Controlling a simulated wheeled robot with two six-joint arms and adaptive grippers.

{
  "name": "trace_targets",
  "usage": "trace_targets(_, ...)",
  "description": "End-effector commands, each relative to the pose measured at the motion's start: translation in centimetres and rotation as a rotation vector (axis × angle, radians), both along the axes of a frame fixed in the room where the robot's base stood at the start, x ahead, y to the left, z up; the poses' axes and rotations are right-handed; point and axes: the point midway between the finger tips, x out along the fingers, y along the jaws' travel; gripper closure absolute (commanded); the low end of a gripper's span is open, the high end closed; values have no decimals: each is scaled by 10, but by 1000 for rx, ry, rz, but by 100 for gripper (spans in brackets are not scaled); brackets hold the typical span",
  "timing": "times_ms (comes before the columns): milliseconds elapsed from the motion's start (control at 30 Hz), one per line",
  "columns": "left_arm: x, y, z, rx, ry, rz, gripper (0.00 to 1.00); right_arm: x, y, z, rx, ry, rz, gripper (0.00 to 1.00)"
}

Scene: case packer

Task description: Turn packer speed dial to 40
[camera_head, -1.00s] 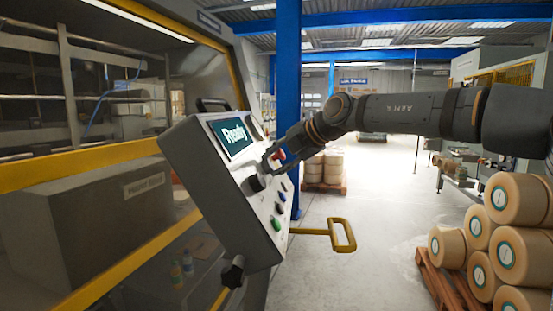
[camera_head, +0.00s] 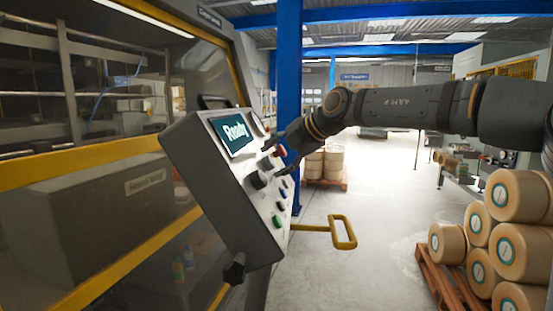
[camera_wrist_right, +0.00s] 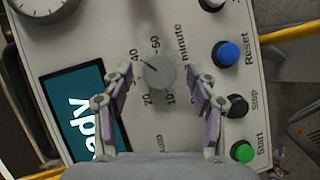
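The speed dial is a grey round knob (camera_wrist_right: 159,73) on the sloping panel, with numbers around it. Its dark pointer mark faces up-left in the right wrist view, close to the printed 40. The dial also shows in the head view (camera_head: 258,180), below the screen. My right gripper (camera_wrist_right: 163,77) is open, one finger on each side of the dial with gaps between, holding nothing. In the head view my right gripper (camera_head: 283,160) is in front of the panel. My left gripper is not in view.
The control panel (camera_head: 205,190) has a "Ready" screen (camera_head: 232,134), a red button (camera_head: 280,151), and blue (camera_wrist_right: 227,54), black (camera_wrist_right: 236,106) and green (camera_wrist_right: 242,151) buttons near the dial. A yellow handle (camera_head: 342,232) sticks out below. Stacked rolls (camera_head: 515,250) stand on a pallet at right.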

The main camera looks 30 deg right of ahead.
Motion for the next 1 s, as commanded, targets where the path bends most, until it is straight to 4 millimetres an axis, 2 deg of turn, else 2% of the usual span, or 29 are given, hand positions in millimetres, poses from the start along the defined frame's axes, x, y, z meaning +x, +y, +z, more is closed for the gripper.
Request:
trace_targets(167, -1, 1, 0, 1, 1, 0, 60, -1, 0, 1, 1, -2, 0, 41)
trace_targets(267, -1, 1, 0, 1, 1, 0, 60, -8, -2, 8, 1, -5, 2, 41)
trace_targets(600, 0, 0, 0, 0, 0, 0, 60, -70, -17, 54, 2, -6, 0, 41)
trace_targets(700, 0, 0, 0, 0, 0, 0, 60, -83, -20, 64, 2, -4, 1, 41)
trace_targets(833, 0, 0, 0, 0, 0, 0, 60, -92, -23, 70, 0, -2, 1, 41)
trace_targets(1000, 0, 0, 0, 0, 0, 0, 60, -94, -23, 71, 0, 0, 0, 41)
